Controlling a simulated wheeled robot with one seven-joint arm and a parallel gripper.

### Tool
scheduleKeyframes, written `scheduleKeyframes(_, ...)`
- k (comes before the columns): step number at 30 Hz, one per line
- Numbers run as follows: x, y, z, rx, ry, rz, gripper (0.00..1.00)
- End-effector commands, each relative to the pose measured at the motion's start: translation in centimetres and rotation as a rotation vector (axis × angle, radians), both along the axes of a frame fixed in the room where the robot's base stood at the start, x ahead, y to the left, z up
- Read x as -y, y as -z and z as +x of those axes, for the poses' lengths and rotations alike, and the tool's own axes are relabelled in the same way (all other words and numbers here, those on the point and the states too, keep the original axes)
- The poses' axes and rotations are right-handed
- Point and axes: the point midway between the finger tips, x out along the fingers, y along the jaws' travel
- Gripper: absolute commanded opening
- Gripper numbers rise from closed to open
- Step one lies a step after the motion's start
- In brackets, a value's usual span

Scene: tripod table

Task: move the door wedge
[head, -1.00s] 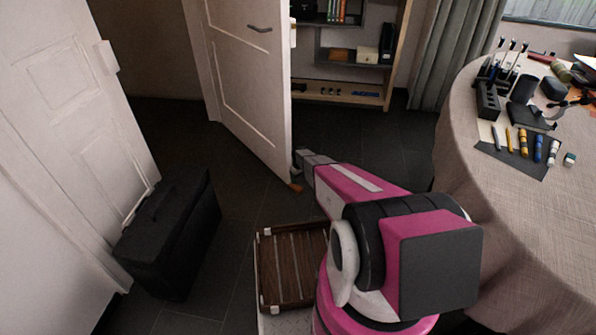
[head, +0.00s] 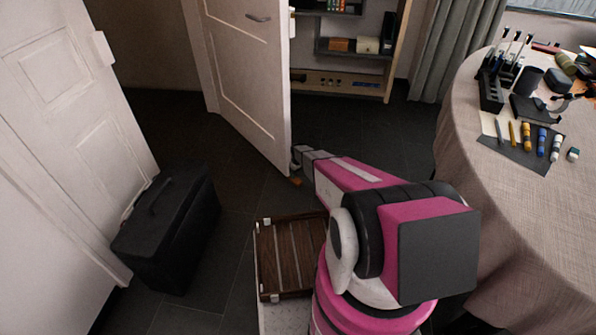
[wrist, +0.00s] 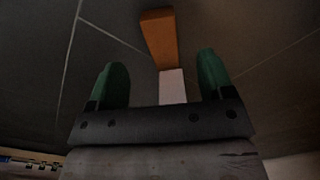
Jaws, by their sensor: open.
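The door wedge is a small orange-brown piece (head: 296,181) on the dark floor by the lower corner of the open white door (head: 248,75). In the wrist view the orange-brown wedge (wrist: 158,38) lies just beyond the fingertips. A pale strip (wrist: 172,86) adjoins its near end and lies between the fingers; I cannot tell whether it is part of the wedge. My gripper (wrist: 163,72) is open, its two green fingers apart on either side of the pale strip, with no grip on the wedge. In the head view its fingers are mostly hidden beside the door's edge.
A black case (head: 168,228) stands on the floor at left by another white door (head: 75,100). A slatted wooden tray (head: 290,255) is beside my base. A cloth-covered round table (head: 470,180) with tools stands at right. A shelf (head: 345,85) is behind. Dark floor lies open between.

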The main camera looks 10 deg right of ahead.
Motion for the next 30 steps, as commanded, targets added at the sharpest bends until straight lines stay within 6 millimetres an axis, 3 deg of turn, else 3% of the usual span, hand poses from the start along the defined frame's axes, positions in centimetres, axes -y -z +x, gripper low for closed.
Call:
scheduleKeyframes(12, 0.0, 6.8, 0.2, -0.001, 0.000, 0.000, 0.74)
scheduleKeyframes(17, 0.0, 7.9, 0.1, 0.000, 0.000, 0.000, 0.74)
scheduleKeyframes(25, 0.0, 8.0, 0.0, 0.000, 0.000, 0.000, 0.74)
scheduleKeyframes(26, 0.0, 8.0, 0.0, 0.000, 0.000, 0.000, 0.71)
scheduleKeyframes(30, 0.0, 8.0, 0.0, 0.000, 0.000, 0.000, 0.26)
